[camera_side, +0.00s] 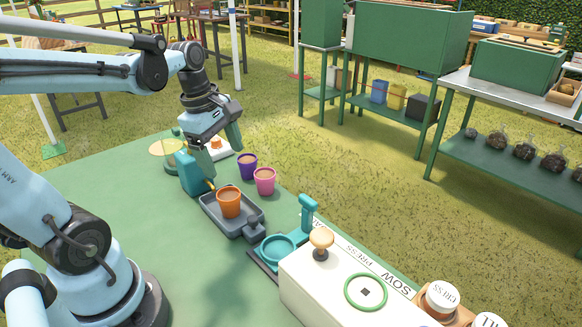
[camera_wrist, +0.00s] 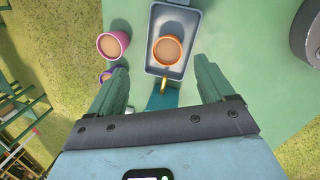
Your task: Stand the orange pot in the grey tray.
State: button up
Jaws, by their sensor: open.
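The orange pot (camera_side: 229,203), filled with brown soil, stands upright inside the grey tray (camera_side: 250,213). In the wrist view the pot (camera_wrist: 168,35) shows from above within the walls of the tray (camera_wrist: 155,68). My gripper (camera_side: 214,146) is above the table, up and behind the tray in the side view. In the wrist view its two fingers (camera_wrist: 162,66) are spread wide with nothing between them, and the pot lies ahead of the fingertips, apart from them.
A teal can (camera_side: 188,174) with a yellow tip stands right behind the tray. A purple pot (camera_side: 248,165) and a pink pot (camera_side: 265,180) stand beside the tray. A teal press (camera_side: 279,248) and a white box (camera_side: 325,285) are in front. The table's left part is clear.

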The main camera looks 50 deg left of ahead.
jog(key=d+f+m+t, duration=0.1)
jog(key=d+m+t, duration=0.4)
jog(key=m, duration=1.6)
jog(key=d, duration=0.5)
jog(key=shift+w+m+y, duration=0.3)
jog(key=shift+w+m, duration=0.05)
jog(key=shift+m, duration=0.05)
